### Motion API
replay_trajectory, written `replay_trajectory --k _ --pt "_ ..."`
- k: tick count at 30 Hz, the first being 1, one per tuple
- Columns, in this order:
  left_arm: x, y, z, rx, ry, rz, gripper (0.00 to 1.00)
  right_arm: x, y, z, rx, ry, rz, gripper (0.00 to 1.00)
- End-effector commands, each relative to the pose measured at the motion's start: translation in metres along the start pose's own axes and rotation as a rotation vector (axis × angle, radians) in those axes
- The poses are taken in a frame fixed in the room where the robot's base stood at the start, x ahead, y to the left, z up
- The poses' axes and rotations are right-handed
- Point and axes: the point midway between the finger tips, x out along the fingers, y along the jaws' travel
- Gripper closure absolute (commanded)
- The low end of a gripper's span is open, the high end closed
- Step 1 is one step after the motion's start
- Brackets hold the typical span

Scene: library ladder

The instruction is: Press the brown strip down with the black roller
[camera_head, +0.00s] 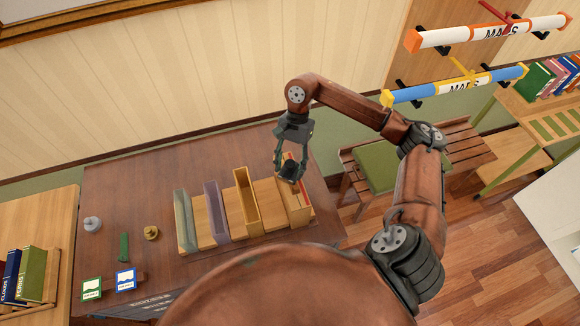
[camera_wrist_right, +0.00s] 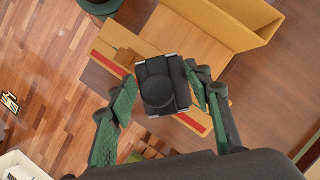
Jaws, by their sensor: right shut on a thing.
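My right gripper (camera_head: 291,160) points down over the right end of the dark table. It is shut on the black roller (camera_head: 291,171), which also shows between the green-padded fingers in the right wrist view (camera_wrist_right: 160,84). The roller is over the rightmost wooden holder (camera_head: 294,209). A red strip (camera_wrist_right: 107,57) runs along this holder's edge and passes under the roller. A small brown piece (camera_wrist_right: 127,58) lies beside the red band, partly hidden; I cannot tell if it is the brown strip's end. Contact of the roller is unclear. My left gripper is out of view.
Three upright holders, greenish (camera_head: 184,221), purple (camera_head: 216,212) and yellow (camera_head: 248,201), stand left of the roller. A grey knob (camera_head: 92,223), a green piece (camera_head: 124,247) and a brass knob (camera_head: 151,232) lie further left. A bench with a green cushion (camera_head: 375,167) is right of the table.

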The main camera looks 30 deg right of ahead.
Motion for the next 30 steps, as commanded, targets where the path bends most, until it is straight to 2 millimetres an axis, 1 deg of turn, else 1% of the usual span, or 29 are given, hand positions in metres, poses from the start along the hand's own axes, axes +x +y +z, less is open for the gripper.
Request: replay_trajectory --k 30 --pt "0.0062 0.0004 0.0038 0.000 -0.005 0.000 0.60 0.0032 0.0010 -0.0009 0.002 0.000 0.004 0.80"
